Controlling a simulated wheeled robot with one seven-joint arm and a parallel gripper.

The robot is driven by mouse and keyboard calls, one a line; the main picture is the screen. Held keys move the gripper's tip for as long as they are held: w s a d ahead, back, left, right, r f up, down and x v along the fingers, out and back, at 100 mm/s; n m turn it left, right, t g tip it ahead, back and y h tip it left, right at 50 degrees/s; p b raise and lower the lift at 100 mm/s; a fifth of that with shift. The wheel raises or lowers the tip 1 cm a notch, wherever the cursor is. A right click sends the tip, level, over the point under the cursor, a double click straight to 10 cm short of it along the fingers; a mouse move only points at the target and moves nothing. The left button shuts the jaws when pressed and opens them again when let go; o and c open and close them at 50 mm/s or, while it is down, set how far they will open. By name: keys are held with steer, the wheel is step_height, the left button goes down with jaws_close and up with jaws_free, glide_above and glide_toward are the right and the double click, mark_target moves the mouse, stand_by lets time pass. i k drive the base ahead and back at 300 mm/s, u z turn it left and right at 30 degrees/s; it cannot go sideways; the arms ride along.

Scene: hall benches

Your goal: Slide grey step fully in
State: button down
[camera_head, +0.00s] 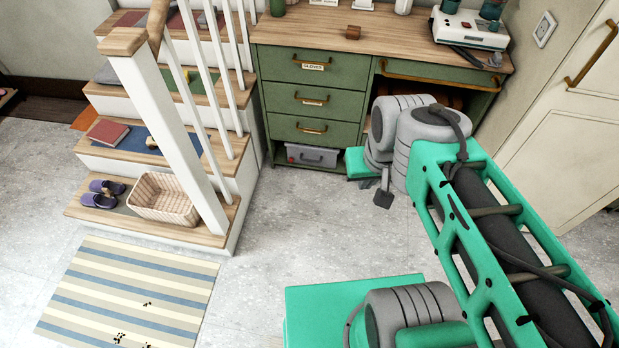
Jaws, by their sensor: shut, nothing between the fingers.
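A grey, box-like piece, which I take for the grey step (312,156), sits in the low opening under the bottom drawer of the green desk (340,98). A darker handle shows on its front. Its front is close to the line of the drawer fronts; I cannot tell how deep it sits. My gripper (383,195) is to the right of the step, in front of the desk's knee space. Only a small grey and dark end of it shows below my wrist. It is shut and empty, apart from the step in the picture.
White stairs with wooden treads (180,231) stand left of the desk, holding a wicker basket (163,197), purple slippers (100,193) and a red book (107,133). A striped mat (130,290) lies in front. The floor (290,225) before the step is clear. A pale door (560,125) is at right.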

mark_target(316, 156)
steer(key=u, duration=0.1)
steer(key=i, duration=0.45)
steer(key=u, duration=0.85)
steer(key=i, duration=0.7)
steer(key=u, duration=0.65)
steer(key=i, duration=0.5)
